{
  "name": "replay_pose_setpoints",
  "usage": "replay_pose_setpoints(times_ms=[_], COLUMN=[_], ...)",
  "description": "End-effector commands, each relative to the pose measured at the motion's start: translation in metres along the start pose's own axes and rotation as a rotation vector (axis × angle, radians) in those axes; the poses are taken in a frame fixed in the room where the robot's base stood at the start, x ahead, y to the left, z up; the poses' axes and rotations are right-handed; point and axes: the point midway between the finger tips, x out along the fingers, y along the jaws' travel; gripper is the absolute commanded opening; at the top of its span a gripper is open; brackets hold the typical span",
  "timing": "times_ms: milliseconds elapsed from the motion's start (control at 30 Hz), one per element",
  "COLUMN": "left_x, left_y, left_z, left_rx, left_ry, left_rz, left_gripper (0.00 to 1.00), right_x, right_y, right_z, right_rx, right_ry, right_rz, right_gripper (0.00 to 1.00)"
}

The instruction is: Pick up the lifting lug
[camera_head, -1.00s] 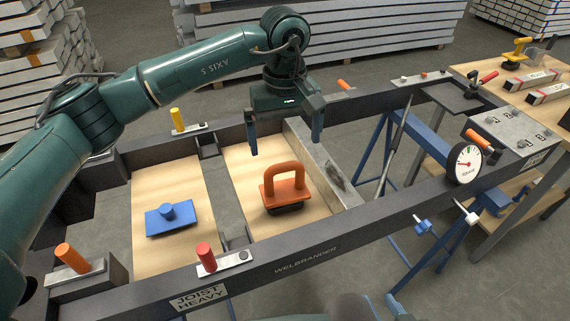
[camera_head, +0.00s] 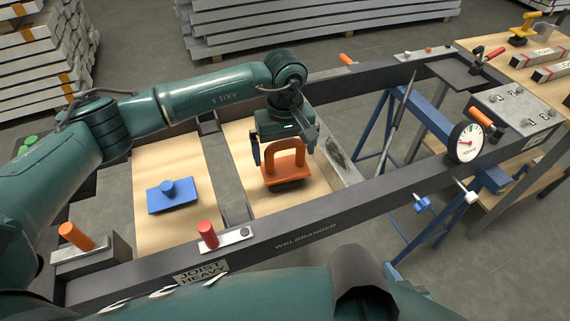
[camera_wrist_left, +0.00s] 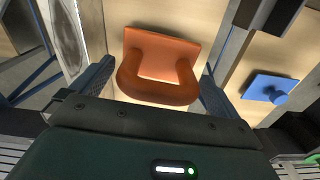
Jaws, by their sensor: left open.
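The orange lifting lug (camera_head: 285,168), an arched handle on a flat plate with a dark base, sits upright on a light wooden board. My left gripper (camera_head: 284,155) is open above it, with one finger on each side of the handle. In the left wrist view, the lug (camera_wrist_left: 160,65) lies between the two spread fingers (camera_wrist_left: 153,86), and gaps show beside the arch. I cannot tell exactly how high the fingertips are above the board. My right gripper is out of view.
A blue knobbed plate (camera_head: 172,196) lies on the board to the left. The dark steel frame (camera_head: 330,226) surrounds the boards, with a red-handled clamp (camera_head: 208,235) on its near rail. A grey metal beam (camera_head: 335,155) stands close right of the lug. A dial gauge (camera_head: 466,142) is further right.

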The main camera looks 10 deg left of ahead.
Motion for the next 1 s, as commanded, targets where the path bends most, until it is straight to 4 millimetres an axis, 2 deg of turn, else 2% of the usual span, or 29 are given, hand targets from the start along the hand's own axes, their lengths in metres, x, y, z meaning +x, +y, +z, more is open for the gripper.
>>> replay_pose_setpoints(times_ms=[133, 400, 1000], left_x=[0.016, 0.018, 0.018], left_y=[0.0, 0.001, 0.001], left_z=[0.0, 0.0, 0.0], left_rx=[0.001, 0.001, 0.001], left_ry=[0.0, 0.001, 0.0], left_rz=[0.0, 0.002, 0.002], left_gripper=[1.0, 0.99, 0.5], right_x=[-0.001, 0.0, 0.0], right_y=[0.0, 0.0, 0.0], right_z=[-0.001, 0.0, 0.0], right_rx=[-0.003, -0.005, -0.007], right_ry=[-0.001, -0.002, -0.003], right_rz=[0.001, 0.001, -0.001], right_gripper=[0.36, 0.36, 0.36])
